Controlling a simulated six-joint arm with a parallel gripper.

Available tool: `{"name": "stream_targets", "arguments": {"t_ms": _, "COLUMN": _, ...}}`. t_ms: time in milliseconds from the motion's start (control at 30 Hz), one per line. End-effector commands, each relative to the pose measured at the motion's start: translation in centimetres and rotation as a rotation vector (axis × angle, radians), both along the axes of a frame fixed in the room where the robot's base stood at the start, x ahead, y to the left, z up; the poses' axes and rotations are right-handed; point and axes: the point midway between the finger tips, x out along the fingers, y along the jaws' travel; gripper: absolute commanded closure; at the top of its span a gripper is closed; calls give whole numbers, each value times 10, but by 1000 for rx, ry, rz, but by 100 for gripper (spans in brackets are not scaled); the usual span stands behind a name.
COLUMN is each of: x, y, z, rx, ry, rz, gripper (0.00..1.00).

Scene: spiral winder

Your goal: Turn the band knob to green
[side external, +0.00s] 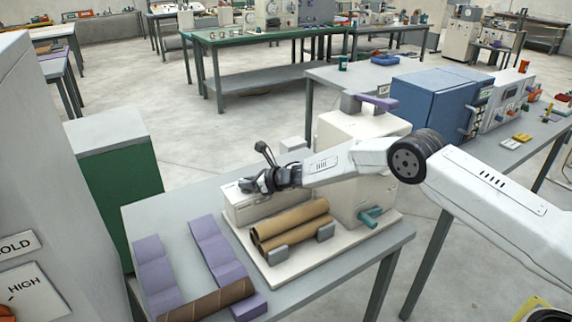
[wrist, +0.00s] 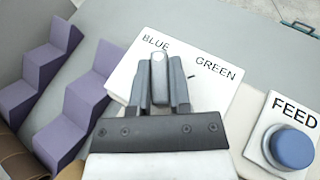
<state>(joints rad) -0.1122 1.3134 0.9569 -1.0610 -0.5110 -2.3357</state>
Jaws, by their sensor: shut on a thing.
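The band knob (wrist: 158,68) is a light grey piece on a white label plate (wrist: 216,93) in the wrist view. The plate reads BLUE at upper left and GREEN at right, with a tick mark beside GREEN. The knob stands between the dark fingers of my gripper (wrist: 161,84), which is shut on it. In the side external view my gripper (side external: 258,183) is low over the white box (side external: 262,206), and the knob is hidden there.
A blue FEED button (wrist: 292,148) is right of the plate. Purple stepped blocks (side external: 218,250) stand left of the winder base (side external: 272,277), with a brown tube (side external: 205,300) across them.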

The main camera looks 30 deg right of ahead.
Motion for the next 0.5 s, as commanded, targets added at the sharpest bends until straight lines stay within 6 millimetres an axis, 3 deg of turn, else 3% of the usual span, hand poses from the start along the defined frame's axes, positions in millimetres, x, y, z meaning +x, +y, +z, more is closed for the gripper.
{"name": "stream_targets", "arguments": {"t_ms": 500, "x": 1, "y": 2, "z": 4, "rx": 3, "ry": -7, "rz": -133, "gripper": 100}}
